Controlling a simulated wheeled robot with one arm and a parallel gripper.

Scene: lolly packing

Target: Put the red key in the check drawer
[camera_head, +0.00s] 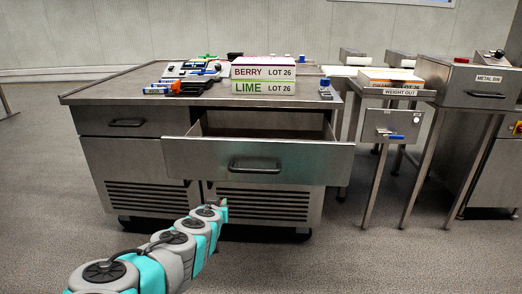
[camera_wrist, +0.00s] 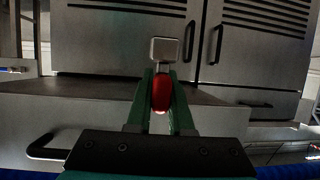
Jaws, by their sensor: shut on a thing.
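My gripper (camera_wrist: 161,75) has green fingers, shut on the red key (camera_wrist: 162,95) in the wrist view. The key's red part is between the fingers and its square metal end (camera_wrist: 164,49) sticks out past the fingertips. In the head view my arm's end (camera_head: 214,206) is low, in front of the steel cabinet and below the front of a pulled-out drawer (camera_head: 215,158). The key cannot be made out there. The open drawer has no readable label, so I cannot confirm it is the check drawer. Its floor is mostly hidden by its front.
Lime and berry boxes (camera_head: 263,87) stand on the cabinet top (camera_head: 130,89), beside dark tools and blue items. A closed drawer (camera_head: 126,122) is at left. At right is a stand marked WEIGHT OUT (camera_head: 400,93) and a metal bin (camera_head: 487,76). The floor in front is clear.

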